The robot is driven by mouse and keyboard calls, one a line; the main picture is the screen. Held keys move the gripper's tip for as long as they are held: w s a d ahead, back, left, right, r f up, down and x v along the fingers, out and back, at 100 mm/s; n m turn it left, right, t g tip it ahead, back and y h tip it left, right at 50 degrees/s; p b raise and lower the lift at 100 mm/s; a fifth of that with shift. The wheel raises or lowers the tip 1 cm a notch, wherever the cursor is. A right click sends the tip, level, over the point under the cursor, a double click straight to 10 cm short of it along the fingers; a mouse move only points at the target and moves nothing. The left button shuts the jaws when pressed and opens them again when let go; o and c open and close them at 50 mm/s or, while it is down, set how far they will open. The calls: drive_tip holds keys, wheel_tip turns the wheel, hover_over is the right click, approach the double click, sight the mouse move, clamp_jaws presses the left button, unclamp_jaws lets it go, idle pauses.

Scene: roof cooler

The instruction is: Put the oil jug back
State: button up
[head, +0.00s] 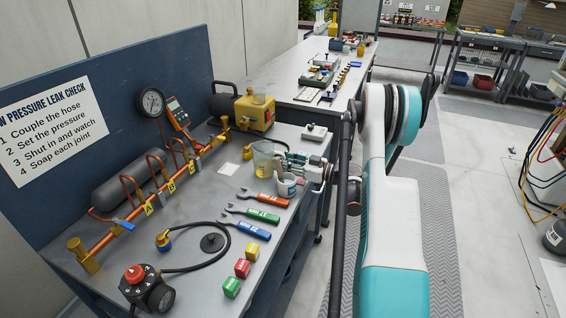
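The oil jug (263,159) is a clear vessel with yellow liquid in it. It appears upright on the grey bench, beyond the row of spanners. My gripper (283,160) is at the jug's right side, reaching in from the right at about the jug's height. Its fingertips are small and partly hidden, so I cannot tell whether they touch the jug or its handle.
A white cup (286,187) stands close below my gripper. Spanners (262,198), coloured blocks (242,268) and a black hose (205,262) lie nearer. A yellow pump (254,112) and a pale box (314,133) stand behind. A small bare patch lies left of the jug.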

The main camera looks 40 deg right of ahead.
drive_tip(key=shift+r, duration=0.15)
drive_tip(key=shift+s+d, duration=0.2)
drive_tip(key=shift+s, duration=0.1)
drive_tip(key=p+v, duration=0.4)
drive_tip(key=v, duration=0.7)
drive_tip(key=shift+s, duration=0.2)
